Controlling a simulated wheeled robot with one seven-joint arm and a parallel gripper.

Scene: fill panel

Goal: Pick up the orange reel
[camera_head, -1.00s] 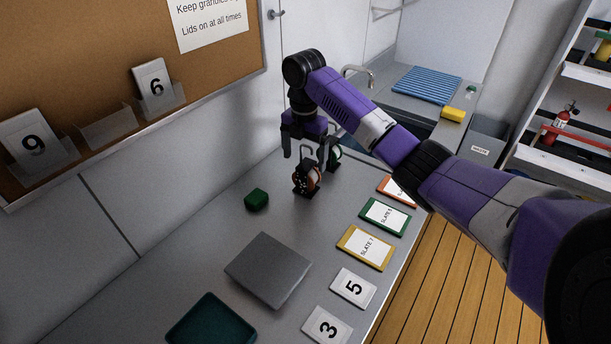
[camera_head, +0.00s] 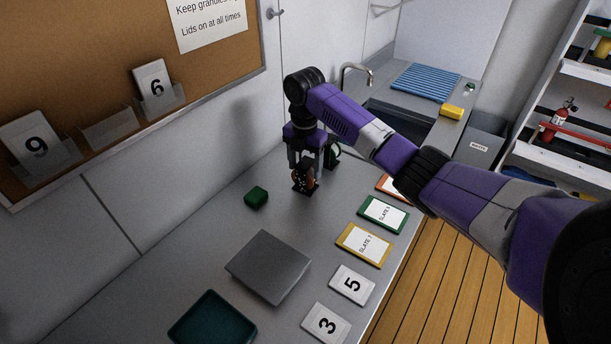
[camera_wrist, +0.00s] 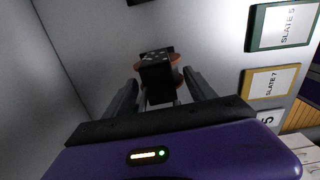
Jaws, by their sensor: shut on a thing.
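The orange reel (camera_head: 309,177) stands upright in a black holder on the grey counter in the head view. In the wrist view the reel (camera_wrist: 177,76) shows as orange edges on both sides of a black speckled block, between my fingers. My gripper (camera_head: 306,170) points down over it with its fingers low around its upper part. In the wrist view my gripper (camera_wrist: 160,92) is shut on the reel. The fingers hide part of the reel and the exact contact.
A green block (camera_head: 256,196), a grey flat box (camera_head: 268,267) and a teal tray (camera_head: 212,325) lie nearer. Slates and number cards line the right edge, including the yellow-framed slate (camera_head: 363,246). The wall is at left.

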